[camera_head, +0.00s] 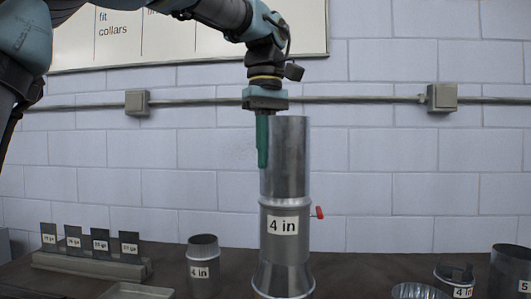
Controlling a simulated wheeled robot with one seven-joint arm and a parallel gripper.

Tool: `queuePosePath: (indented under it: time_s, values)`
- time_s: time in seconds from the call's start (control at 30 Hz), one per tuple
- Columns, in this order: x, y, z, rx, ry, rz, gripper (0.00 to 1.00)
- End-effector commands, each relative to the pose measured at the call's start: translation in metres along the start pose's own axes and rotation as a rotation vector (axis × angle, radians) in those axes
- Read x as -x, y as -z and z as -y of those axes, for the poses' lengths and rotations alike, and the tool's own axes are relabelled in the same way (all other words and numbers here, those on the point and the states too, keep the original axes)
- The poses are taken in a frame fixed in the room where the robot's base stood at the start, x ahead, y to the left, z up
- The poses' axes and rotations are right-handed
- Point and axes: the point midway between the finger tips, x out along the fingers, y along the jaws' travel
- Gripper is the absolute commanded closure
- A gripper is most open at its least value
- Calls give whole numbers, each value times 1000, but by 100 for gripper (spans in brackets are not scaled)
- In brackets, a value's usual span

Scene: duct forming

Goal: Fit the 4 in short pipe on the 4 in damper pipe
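The 4 in short pipe (288,158) is a plain grey metal cylinder. It stands upright, in line with the 4 in damper pipe (285,252), and its lower edge meets the damper pipe's top collar. I cannot tell whether the two overlap there. The damper pipe has a "4 in" label, a red handle on its right side and a flared foot on the table. My gripper (262,150) points down at the short pipe's upper left. One green finger lies along the pipe's left side. The other finger is hidden, so its grip on the wall is unclear.
A small "4 in" collar (203,265) stands left of the damper pipe. A rack (90,264) holds several gauge plates further left, near a shallow tray (136,291). At the right are a round metal piece (418,291), another labelled collar (454,281) and a larger cylinder (510,270).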

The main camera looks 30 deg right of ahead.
Motion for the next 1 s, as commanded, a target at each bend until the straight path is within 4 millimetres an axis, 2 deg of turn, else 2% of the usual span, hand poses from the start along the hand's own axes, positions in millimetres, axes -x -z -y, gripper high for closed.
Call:
queuePosePath:
  time_s: [0.8, 1.0]
  values:
    - [-12, 0, 0, 0, 0, 0, 100]
    - [-12, 0, 0, 0, 0, 0, 75]
